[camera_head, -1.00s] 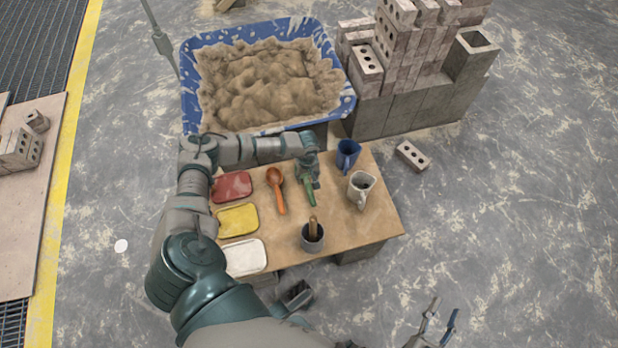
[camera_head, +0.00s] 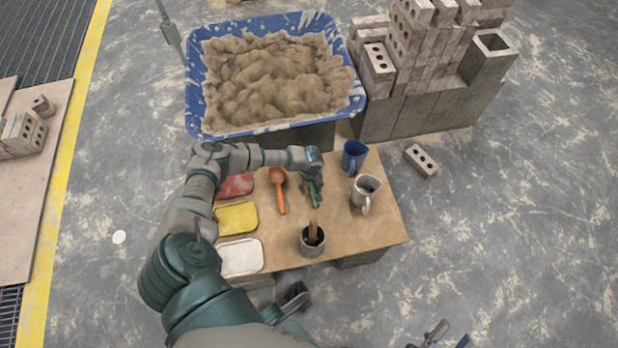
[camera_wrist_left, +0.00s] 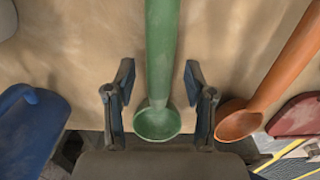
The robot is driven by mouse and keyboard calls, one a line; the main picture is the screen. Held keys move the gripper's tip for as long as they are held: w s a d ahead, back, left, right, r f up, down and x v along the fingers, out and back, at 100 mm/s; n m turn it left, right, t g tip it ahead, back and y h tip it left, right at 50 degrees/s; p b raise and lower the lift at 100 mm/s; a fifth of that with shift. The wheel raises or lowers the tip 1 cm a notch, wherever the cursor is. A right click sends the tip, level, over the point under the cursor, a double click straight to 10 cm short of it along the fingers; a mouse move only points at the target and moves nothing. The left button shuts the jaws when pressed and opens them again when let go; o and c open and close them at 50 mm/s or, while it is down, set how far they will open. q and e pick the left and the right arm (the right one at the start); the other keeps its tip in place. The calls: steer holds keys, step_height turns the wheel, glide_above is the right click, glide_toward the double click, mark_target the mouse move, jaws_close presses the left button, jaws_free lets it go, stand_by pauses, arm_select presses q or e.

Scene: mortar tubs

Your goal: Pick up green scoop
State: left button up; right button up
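The green scoop (camera_head: 313,196) lies on the wooden board, partly hidden under my left gripper (camera_head: 312,184) in the head view. In the left wrist view the green scoop (camera_wrist_left: 160,60) runs between the two open fingers of my left gripper (camera_wrist_left: 160,85), its bowl end near the palm. There is a gap on each side of the scoop, with no finger visibly touching it. My right gripper (camera_head: 445,338) shows only partly at the bottom edge of the head view, its fingers apart.
The orange scoop (camera_head: 278,190) lies just left of the green one. A blue mortar tub (camera_head: 190,100) stands behind.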

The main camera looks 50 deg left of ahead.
arm_select(q)
steer(key=shift+d+r, duration=0.1)
steer(key=shift+d, duration=0.1)
jaws_close()
